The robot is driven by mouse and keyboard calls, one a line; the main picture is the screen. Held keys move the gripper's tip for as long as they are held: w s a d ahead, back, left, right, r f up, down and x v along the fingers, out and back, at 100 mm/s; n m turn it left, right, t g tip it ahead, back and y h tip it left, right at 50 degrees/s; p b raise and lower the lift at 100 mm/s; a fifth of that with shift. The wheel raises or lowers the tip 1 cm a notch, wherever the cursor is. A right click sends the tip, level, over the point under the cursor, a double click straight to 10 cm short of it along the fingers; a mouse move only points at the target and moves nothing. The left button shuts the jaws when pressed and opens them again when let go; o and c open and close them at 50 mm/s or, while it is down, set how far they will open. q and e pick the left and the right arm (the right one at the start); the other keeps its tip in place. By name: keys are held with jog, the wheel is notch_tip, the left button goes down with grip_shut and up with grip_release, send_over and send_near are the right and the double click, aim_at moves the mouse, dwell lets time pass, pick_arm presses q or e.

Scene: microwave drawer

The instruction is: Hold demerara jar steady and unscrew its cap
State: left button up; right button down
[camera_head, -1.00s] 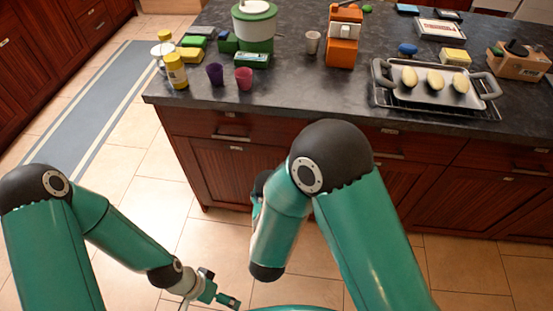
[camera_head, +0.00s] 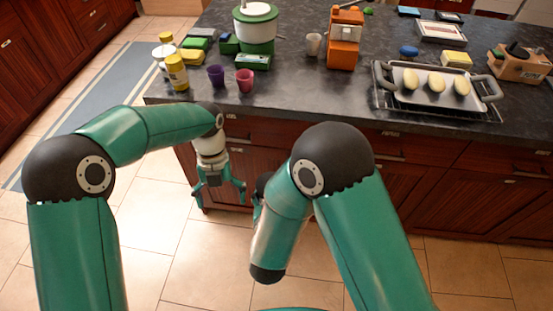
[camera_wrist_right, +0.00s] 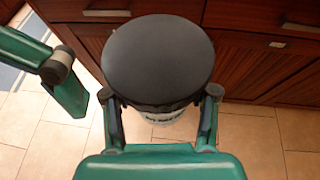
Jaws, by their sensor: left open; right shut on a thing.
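The demerara jar (camera_wrist_right: 165,117) is upright in the right wrist view, with a wide, dark round cap (camera_wrist_right: 160,58) on top. Its pale body with printing shows only in part below the cap. My right gripper (camera_wrist_right: 160,97) is shut on the jar, one finger on each side just under the cap. In the head view, my right arm hides most of the jar and that gripper. My left gripper (camera_head: 220,194) is open and empty, fingers pointing down, just left of the right gripper and apart from the jar. Part of it shows at the left of the right wrist view (camera_wrist_right: 60,75).
The dark counter (camera_head: 310,95) with wooden cabinets below lies behind both grippers. Near its left end stand a purple cup (camera_head: 216,76), a red cup (camera_head: 245,81) and a yellow bottle (camera_head: 177,72). A tray (camera_head: 435,96) sits at right. Open tiled floor lies in front.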

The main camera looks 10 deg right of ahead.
pick_arm(q)
jog(key=d+r+m+t, duration=0.1)
jog(key=d+r, duration=0.3)
jog(key=d+r+m+t, duration=0.1)
jog(key=d+r, duration=0.3)
jog(key=w+d+r+m+t, duration=0.1)
jog(key=d+r, duration=0.3)
jog(key=d, duration=0.1)
jog(key=shift+s+d, duration=0.1)
jog(key=shift+d, duration=0.15)
jog(key=shift+d+f, duration=0.1)
jog(key=shift+f, duration=0.1)
notch_tip(320, 180, down, 7)
jog(key=shift+f, duration=0.2)
